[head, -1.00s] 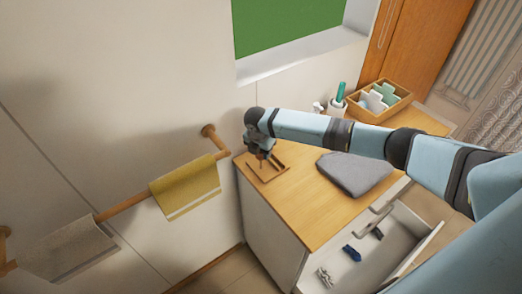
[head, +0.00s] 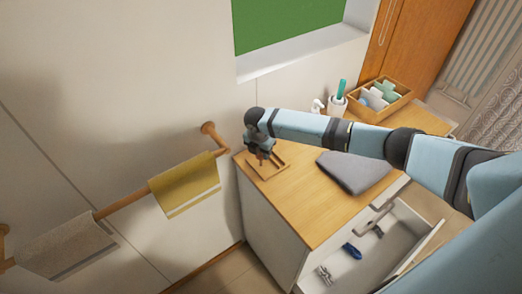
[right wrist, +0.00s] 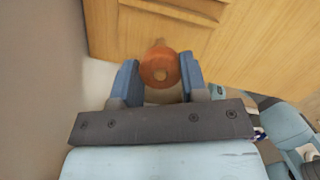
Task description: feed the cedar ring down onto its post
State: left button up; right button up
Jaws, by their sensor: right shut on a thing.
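The cedar ring (right wrist: 160,64) is a reddish-brown wooden ring held between the two blue fingers of my right gripper (right wrist: 159,80). A small tan spot shows in its hole, and a small tan wooden tip (right wrist: 159,42) shows just beyond its rim. I cannot tell whether these are the post or whether the ring is around it. In the head view my right gripper (head: 261,158) points down over the shallow wooden tray (head: 281,168) at the counter's left end, and hides most of the ring. The tray's edge also shows in the right wrist view (right wrist: 180,10). My left gripper is out of view.
A grey folded cloth (head: 352,172) lies on the wooden counter (head: 308,215). A wooden box (head: 404,99), a cup (head: 337,104) and a small white bottle (head: 317,106) stand at the back. An open drawer (head: 395,240) is in front. A towel rail (head: 132,204) runs along the left wall.

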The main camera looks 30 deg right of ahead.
jog(key=o, duration=0.9)
jog(key=shift+o, duration=0.4)
jog(key=shift+r, duration=0.1)
pick_arm(q)
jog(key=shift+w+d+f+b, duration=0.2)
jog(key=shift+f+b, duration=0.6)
jog(key=shift+b, duration=0.15)
pick_arm(e)
notch_tip(320, 180, up, 14)
jog(key=s+a, duration=0.1)
jog(key=shift+a+f, duration=0.25)
jog(key=shift+a, duration=0.1)
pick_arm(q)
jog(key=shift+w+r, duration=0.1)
